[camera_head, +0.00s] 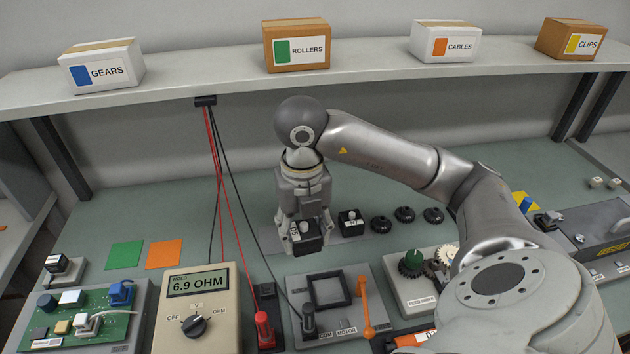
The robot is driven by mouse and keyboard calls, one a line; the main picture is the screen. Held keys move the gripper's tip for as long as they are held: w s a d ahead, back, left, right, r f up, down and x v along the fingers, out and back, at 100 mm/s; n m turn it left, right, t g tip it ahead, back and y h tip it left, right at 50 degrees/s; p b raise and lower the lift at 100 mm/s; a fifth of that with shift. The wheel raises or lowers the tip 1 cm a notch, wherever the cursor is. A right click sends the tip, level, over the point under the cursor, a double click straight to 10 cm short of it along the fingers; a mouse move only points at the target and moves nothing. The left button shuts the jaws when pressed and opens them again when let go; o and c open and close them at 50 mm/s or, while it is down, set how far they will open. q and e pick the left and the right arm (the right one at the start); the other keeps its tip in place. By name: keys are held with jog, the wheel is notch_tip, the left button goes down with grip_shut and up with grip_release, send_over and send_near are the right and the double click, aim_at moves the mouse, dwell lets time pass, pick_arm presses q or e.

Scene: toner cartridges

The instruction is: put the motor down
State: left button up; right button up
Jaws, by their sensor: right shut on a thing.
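My right gripper (304,243) points down and is shut on a black, box-shaped motor (307,232) with a pale label and a light shaft stub. I cannot tell whether the motor touches the surface below it. A second, similar black motor (351,223) stands just to its right on a grey strip (335,239). A grey test fixture (374,293) with a black square frame (330,290) and an orange lever (366,306) lies nearer to me; the frame looks empty. My left gripper is out of view.
A multimeter (197,308) reads 6.9 OHM. Several black gears (404,214) sit right of the motors. Green (124,255) and orange (164,253) squares lie left.

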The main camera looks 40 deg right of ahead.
jog(key=shift+d+m, duration=0.2)
jog(key=shift+m, duration=0.4)
jog(key=shift+w, duration=0.35)
jog(key=w+d+f+p, duration=0.2)
jog(key=w+f, duration=0.2)
jog(key=w, duration=0.4)
send_near(270, 243)
jog(key=shift+s+d+f, duration=0.35)
jog(key=shift+d, duration=0.25)
jog(key=shift+s+d+f, duration=0.3)
jog(key=shift+d+f, duration=0.05)
jog(key=shift+d, duration=0.2)
jog(key=shift+w+d+f+p, duration=0.1)
jog(key=shift+w+f+p, duration=0.3)
jog(key=shift+f, duration=0.15)
notch_tip(270, 243, down, 3)
jog(key=shift+r+p, duration=0.1)
jog(key=shift+p, duration=0.6)
jog(key=shift+w+f, duration=0.1)
jog(key=shift+f, duration=0.15)
jog(key=shift+f, duration=0.1)
